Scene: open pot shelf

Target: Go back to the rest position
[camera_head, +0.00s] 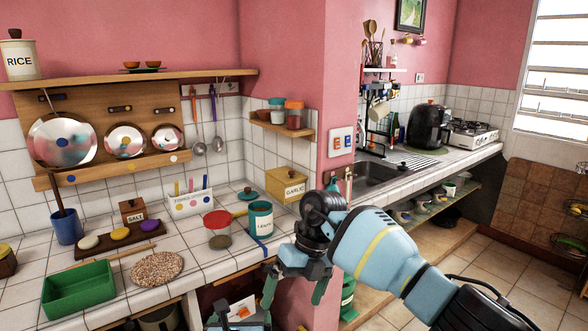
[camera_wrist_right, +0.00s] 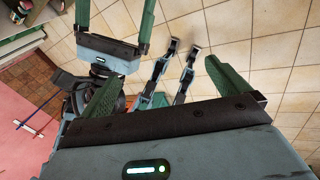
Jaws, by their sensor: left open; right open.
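My right gripper (camera_head: 292,303) hangs in front of the counter's front edge in the head view, its green fingers pointing down and spread apart. Its arm comes in from the right. In the right wrist view its fingers (camera_wrist_right: 165,85) are wide apart with nothing between them. My left gripper (camera_head: 240,320) shows only in part at the bottom edge of the head view. In the right wrist view the left gripper (camera_wrist_right: 113,15) is at the upper left, its two fingers apart and empty. The two grippers are close to each other; I cannot tell the exact gap.
A lower shelf (camera_head: 440,252) runs under the sink counter. Tiled floor (camera_head: 500,285) is open at the right.

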